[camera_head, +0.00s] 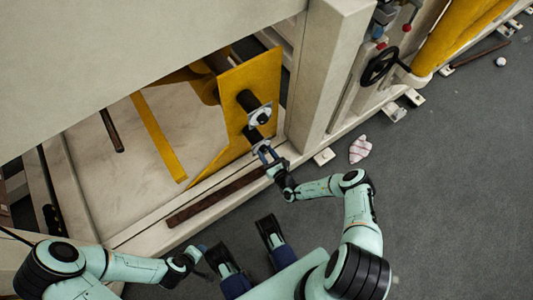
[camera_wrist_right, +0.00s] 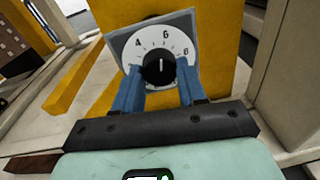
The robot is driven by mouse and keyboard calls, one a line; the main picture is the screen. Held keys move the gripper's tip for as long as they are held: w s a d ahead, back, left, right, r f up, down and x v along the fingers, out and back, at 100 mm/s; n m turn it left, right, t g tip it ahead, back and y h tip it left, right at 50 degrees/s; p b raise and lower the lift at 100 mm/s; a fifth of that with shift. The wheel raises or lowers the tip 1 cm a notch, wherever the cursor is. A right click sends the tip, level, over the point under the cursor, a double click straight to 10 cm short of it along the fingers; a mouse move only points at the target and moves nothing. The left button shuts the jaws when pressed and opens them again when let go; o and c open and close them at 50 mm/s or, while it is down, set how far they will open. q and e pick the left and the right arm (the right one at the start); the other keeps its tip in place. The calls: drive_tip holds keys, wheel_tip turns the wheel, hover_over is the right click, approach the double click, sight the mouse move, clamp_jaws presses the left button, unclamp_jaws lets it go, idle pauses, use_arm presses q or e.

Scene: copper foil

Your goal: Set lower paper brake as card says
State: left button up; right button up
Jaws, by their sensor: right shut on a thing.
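A yellow panel (camera_head: 235,85) carries two dials. The upper dial (camera_head: 260,115) has a pale plate, beside a dark roller end. The lower dial (camera_head: 261,146) is mostly hidden by my right gripper (camera_head: 267,156). In the right wrist view, a white round scale (camera_wrist_right: 150,45) with black numbers, among them a 4 and a 6, sits on a grey plate. Its black knob (camera_wrist_right: 158,69) has a white mark pointing roughly up. My right gripper (camera_wrist_right: 158,92) is shut on the knob, blue fingers either side. My left gripper (camera_head: 203,250) is low at the left, its fingers unclear. No readable card shows.
A pale post (camera_head: 325,75) stands right of the panel, with a black handwheel (camera_head: 380,66) beyond. A brown bar (camera_head: 215,197) lies along the frame's front edge. A striped crumpled piece (camera_head: 360,148) lies on the grey floor, which is mostly open at right.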

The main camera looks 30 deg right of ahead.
use_arm(q)
drive_tip(key=shift+w+a+f, duration=0.1)
use_arm(e)
drive_tip(key=shift+s+m, duration=0.1)
drive_tip(key=shift+m, duration=0.9)
drive_tip(key=shift+f, duration=0.1)
drive_tip(key=o, duration=1.1)
drive_tip(key=shift+c, duration=0.2)
use_arm(q)
drive_tip(key=s+d+r+g+p, duration=0.1)
drive_tip(key=s+d+r+p, duration=0.1)
drive_tip(key=s, duration=0.3)
drive_tip(key=shift+d+r+g+h+p, duration=0.35)
drive_tip(key=shift+r+p, duration=0.2)
drive_tip(key=shift+r, duration=0.35)
use_arm(e)
drive_tip(key=s+r, duration=0.1)
drive_tip(key=s, duration=1.2)
drive_tip(key=shift+s+d, duration=0.15)
use_arm(q)
drive_tip(key=shift+a+r, duration=0.1)
use_arm(e)
drive_tip(key=shift+r, duration=0.15)
